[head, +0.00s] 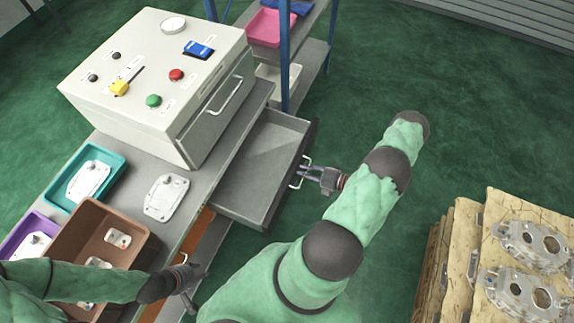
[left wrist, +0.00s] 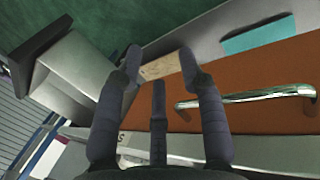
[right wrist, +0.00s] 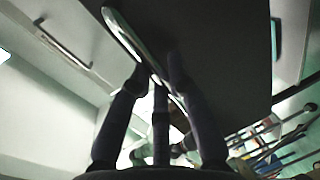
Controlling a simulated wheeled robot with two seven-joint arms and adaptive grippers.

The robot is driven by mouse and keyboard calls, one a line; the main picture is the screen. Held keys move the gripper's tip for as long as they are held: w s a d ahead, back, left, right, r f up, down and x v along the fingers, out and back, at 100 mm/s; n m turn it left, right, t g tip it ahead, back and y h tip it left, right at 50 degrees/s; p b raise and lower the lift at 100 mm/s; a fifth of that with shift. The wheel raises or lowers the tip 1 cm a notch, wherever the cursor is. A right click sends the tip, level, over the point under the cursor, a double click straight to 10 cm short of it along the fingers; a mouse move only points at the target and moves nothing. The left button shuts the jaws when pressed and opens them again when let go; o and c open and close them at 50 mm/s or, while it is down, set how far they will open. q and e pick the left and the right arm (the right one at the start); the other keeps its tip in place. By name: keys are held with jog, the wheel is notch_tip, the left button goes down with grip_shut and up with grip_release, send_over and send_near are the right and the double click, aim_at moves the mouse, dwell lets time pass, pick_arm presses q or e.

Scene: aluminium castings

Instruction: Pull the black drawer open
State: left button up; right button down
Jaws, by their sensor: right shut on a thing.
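The black drawer (head: 258,165) stands pulled out from under the bench in the head view, and its inside looks empty. Its dark front panel fills the upper middle of the right wrist view (right wrist: 215,50). A pale bar handle (head: 306,160) is on that front; it also shows in the right wrist view (right wrist: 122,32). My right gripper (head: 306,173) is shut on the handle. My left gripper (head: 190,283) is lower left, beside the bench front; its fingers are apart and empty in the left wrist view (left wrist: 162,62), near an orange drawer (left wrist: 245,85) with a metal handle.
A grey control box (head: 160,80) with buttons sits on the bench. A teal tray (head: 113,160), a brown bin (head: 75,228) and a metal casting (head: 167,197) are also there. Green floor beyond the drawer is clear.

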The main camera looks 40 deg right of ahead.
jog(key=shift+f+v, duration=0.2)
jog(key=shift+v, duration=0.8)
jog(key=shift+f+v, duration=0.25)
jog(key=shift+v, duration=0.75)
jog(key=shift+s, duration=0.1)
jog(key=c, duration=1.1)
grip_release()
jog(key=shift+c, duration=0.2)
jog(key=v, duration=1.2)
jog(key=shift+d, duration=0.1)
